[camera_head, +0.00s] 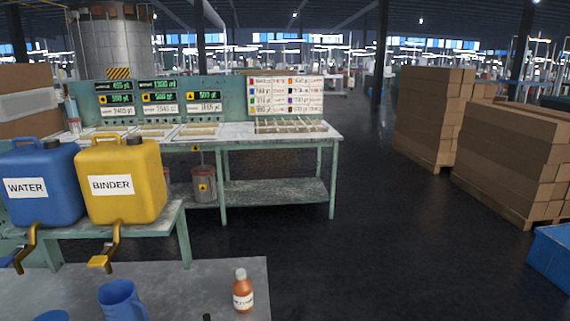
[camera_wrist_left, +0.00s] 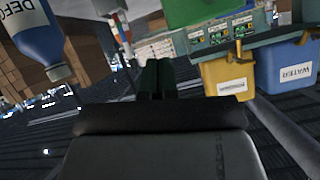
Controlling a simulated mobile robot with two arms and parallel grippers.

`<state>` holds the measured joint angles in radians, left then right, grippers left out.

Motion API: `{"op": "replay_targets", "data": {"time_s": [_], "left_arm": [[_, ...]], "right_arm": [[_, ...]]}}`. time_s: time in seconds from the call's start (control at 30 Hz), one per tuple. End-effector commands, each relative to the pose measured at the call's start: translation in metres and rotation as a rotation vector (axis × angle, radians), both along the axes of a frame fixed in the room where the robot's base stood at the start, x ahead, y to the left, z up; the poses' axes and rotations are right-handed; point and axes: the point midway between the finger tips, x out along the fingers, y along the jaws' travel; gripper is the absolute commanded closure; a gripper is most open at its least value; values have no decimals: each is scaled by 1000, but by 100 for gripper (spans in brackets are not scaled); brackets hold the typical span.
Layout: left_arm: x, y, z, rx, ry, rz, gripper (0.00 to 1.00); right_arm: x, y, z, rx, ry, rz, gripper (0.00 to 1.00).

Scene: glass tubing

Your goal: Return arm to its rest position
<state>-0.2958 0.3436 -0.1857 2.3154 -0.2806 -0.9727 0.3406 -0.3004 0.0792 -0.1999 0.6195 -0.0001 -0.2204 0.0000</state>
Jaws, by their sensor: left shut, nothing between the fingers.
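My left gripper (camera_wrist_left: 155,78) shows in the left wrist view as dark fingers close together, with nothing seen between them. That view is turned over, with the floor and jugs upside down. The gripper is apart from the bottle and jugs around it. Neither gripper shows clearly in the head view. A small dark tip (camera_head: 207,317) at its bottom edge is too little to identify. My right gripper is not seen.
A grey table (camera_head: 170,285) in front holds a blue pitcher (camera_head: 122,300) and an orange bottle (camera_head: 242,292). Behind stand a blue WATER jug (camera_head: 40,178) and a yellow BINDER jug (camera_head: 125,205) with taps. A blue labelled bottle (camera_wrist_left: 42,45) is near the left wrist. Open floor lies right.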

Motion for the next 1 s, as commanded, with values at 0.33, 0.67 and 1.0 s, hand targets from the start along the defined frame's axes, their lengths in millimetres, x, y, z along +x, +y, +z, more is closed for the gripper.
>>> {"op": "replay_targets", "data": {"time_s": [0.33, 0.67, 1.0], "left_arm": [[-123, -25, -68, -92, 601, -14, 100], [-155, -39, -120, -123, 810, -69, 100], [-149, -41, -234, -120, 858, -70, 100]], "right_arm": [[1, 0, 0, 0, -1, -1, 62], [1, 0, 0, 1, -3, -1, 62], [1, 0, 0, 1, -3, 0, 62]]}}
